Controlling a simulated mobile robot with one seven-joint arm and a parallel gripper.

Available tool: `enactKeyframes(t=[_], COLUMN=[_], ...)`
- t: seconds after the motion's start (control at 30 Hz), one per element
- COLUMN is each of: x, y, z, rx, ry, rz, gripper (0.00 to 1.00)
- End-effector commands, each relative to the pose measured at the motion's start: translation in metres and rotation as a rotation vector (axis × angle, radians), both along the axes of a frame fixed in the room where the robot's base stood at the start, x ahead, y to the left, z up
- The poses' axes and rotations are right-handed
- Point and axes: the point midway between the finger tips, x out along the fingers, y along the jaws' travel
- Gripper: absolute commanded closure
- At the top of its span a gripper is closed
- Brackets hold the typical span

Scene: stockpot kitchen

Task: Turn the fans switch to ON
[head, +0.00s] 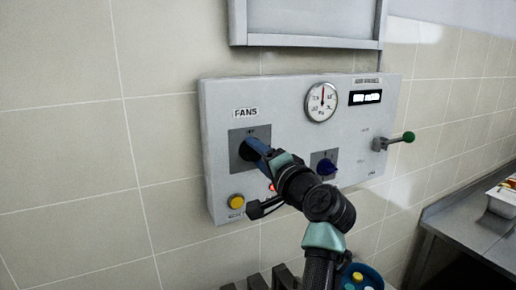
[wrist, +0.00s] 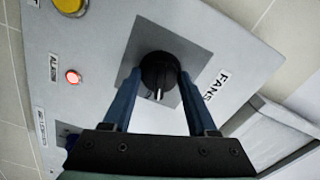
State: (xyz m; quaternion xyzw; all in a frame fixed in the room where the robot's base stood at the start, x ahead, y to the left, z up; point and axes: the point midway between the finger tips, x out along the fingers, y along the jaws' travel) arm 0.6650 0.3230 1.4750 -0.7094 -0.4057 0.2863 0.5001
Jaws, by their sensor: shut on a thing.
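The fans switch is a round black knob (wrist: 160,72) on a grey square plate (wrist: 190,50), below the FANS label (head: 246,113) on the wall panel. In the wrist view a pale mark on the knob points toward the bottom of the picture. My gripper (head: 256,148) is at the knob, with its blue fingers (wrist: 160,84) on either side of it, shut on it. In the head view my fingers hide most of the knob. I cannot read the position markings around it.
The grey panel (head: 222,190) also carries a gauge (head: 321,102), a display (head: 366,97), a blue knob (head: 326,167), a green-tipped lever (head: 408,137), a yellow button (head: 236,201) and a lit red lamp (wrist: 73,76). A metal counter (head: 470,225) stands at the right.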

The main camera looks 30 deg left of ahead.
Motion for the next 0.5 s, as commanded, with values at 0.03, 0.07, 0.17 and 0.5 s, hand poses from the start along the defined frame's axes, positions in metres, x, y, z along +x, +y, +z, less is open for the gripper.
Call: enactKeyframes(t=[0.03,0.07,0.17,0.5], x=[0.0003,0.0003,0.0003,0.0006], y=[-0.0004,-0.0003,-0.0003,-0.0007], z=[0.0034,0.0033,0.0029,0.0018], rx=[0.022,0.034,0.072,0.16], ry=[0.034,0.056,0.122,0.268], rz=[-0.002,-0.002,-0.001,-0.002], gripper=[0.97,0.97,0.97,0.97])
